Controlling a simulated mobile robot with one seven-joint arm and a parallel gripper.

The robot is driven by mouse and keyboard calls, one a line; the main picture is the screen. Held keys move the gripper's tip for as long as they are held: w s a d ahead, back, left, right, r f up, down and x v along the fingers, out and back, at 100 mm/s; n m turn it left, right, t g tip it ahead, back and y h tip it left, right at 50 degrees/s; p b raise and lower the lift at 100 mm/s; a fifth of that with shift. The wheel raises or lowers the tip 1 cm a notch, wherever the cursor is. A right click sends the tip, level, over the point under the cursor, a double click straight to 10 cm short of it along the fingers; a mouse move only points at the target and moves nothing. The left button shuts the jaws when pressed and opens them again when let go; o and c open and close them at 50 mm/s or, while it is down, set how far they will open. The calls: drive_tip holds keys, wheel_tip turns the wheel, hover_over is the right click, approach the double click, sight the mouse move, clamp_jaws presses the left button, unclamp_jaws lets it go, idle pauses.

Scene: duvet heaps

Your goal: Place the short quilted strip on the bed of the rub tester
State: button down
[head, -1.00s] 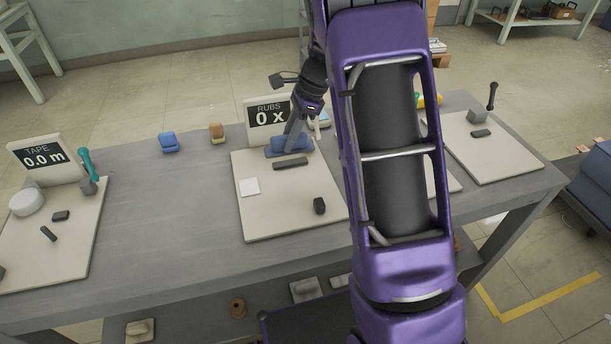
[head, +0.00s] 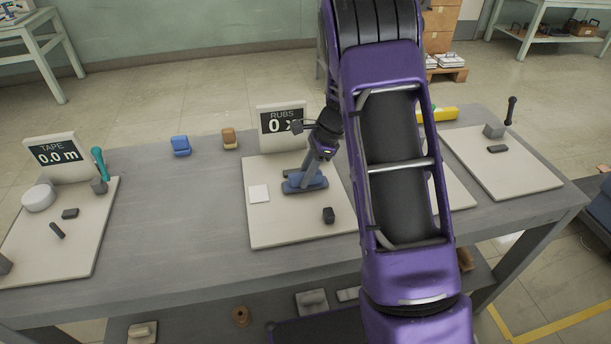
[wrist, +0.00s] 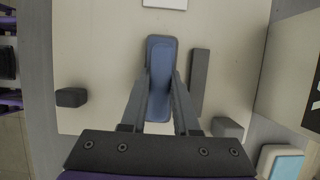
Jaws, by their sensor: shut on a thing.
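The blue strip (head: 310,187) is in my gripper (head: 305,174), low over the beige board (head: 290,231) of the rub tester. In the wrist view the strip (wrist: 160,85) lies lengthwise between the two fingers. A slightly wider, darker blue-grey shape shows around its far end; I cannot tell if this is a second layer or a bed under it. A dark grey bar (wrist: 200,82) lies alongside, apart from the strip, on its back side in the head view. The display (head: 281,122) reads RUBS 0 x. I cannot tell whether the strip touches the board.
A white square (head: 258,193) and a dark block (head: 328,215) sit on the same board. Blue (head: 180,146) and tan (head: 229,138) pads stand behind it on the table. The tape board (head: 60,245) is left, another board (head: 515,172) right.

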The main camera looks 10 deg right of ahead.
drive_tip(key=shift+f, duration=0.1)
drive_tip(key=shift+f, duration=0.15)
drive_tip(key=c, duration=0.7)
unclamp_jaws()
drive_tip(key=shift+o, duration=0.2)
drive_tip(key=p+v, duration=0.1)
drive_tip(key=v, duration=1.1)
drive_tip(key=shift+r, duration=0.25)
